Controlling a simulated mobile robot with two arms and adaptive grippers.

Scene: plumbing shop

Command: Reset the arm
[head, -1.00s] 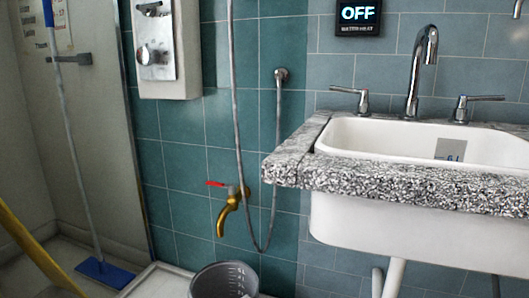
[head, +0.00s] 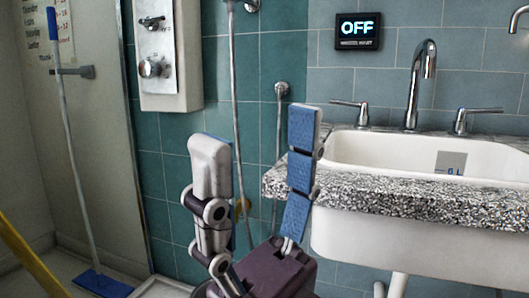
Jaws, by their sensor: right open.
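My right gripper (head: 256,150) stands upright in the lower middle of the head view. Its two fingers, with blue pads, are spread wide apart and hold nothing. It is in front of the tiled wall, and its right finger overlaps the left end of the sink counter in the picture. It hides most of the brass tap (head: 243,206) and the bucket below. My left gripper is not in view.
A white sink (head: 385,240) in a speckled stone counter (head: 430,195) fills the right side. A shower panel (head: 160,60) and hose (head: 236,100) hang on the wall. A blue mop (head: 102,283) leans at left by a yellow pole (head: 28,258).

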